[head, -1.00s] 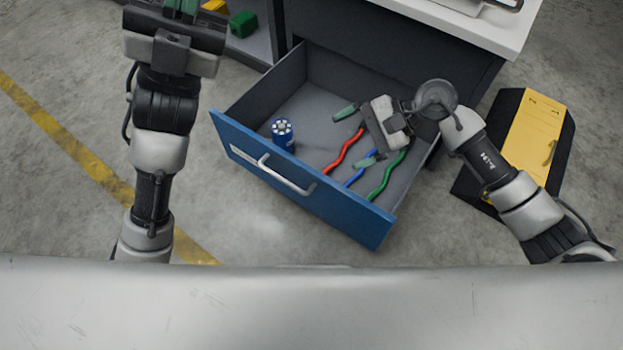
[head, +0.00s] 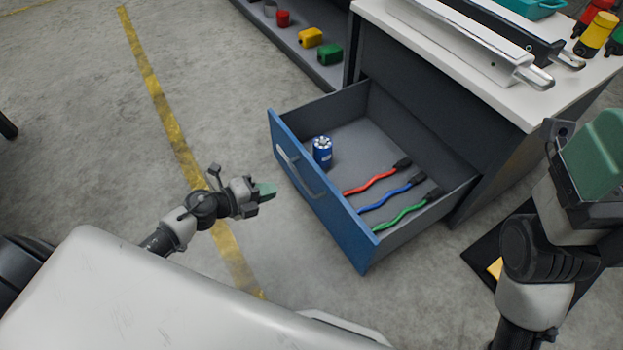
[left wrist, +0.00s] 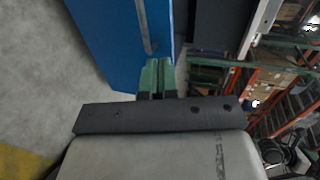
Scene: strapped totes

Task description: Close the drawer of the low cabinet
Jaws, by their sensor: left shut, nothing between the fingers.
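The blue-fronted drawer (head: 335,215) of the low cabinet (head: 400,85) stands pulled open. Its grey handle (head: 300,172) is on the front panel. My left gripper (head: 266,190) is shut and empty, just in front of the drawer front, to the left of the handle in the head view. In the left wrist view the green fingertips (left wrist: 156,76) are together, close to the blue drawer front (left wrist: 110,45); I cannot tell whether they touch it. My right gripper (head: 597,160) is raised at the right edge, clear of the drawer; its jaw opening is not clear.
The drawer holds a blue cylinder (head: 322,152) and red (head: 370,182), blue (head: 390,197) and green (head: 405,212) wavy pieces. A shelf (head: 305,55) with small items stands behind, left. Metal parts lie on the white cabinet top (head: 375,12). Floor left of the drawer is free.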

